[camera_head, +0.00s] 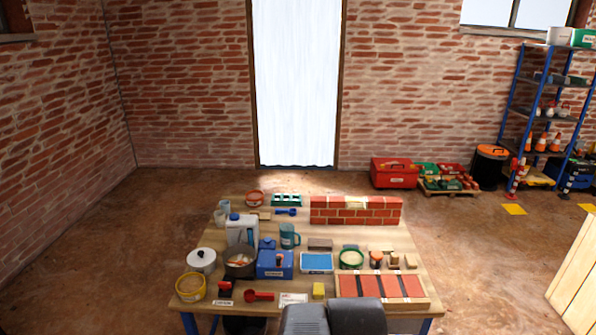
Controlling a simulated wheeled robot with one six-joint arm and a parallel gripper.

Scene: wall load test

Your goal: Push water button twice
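No button can be surely read as the water button, since the labels are too small. A blue box (275,265) with a pale label on its front stands left of the middle of the workbench (213,262). A small red and black piece (225,289) stands at the front left, behind a pale label plate (223,303). A white jug with a blue cap (241,230) and a teal pitcher (289,237) stand behind the blue box. A shallow tray with a blue surface (317,262) is right of it. My gripper is not seen; two dark grey parts, probably mine, show at the bottom edge.
A small brick wall (355,211) stands at the back right of the bench. A brown pot (240,262), a white lidded pot (202,260) and a red-tile panel (381,286) crowd the bench. A blue shelf (515,120) stands far right. Floor left of the bench is clear.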

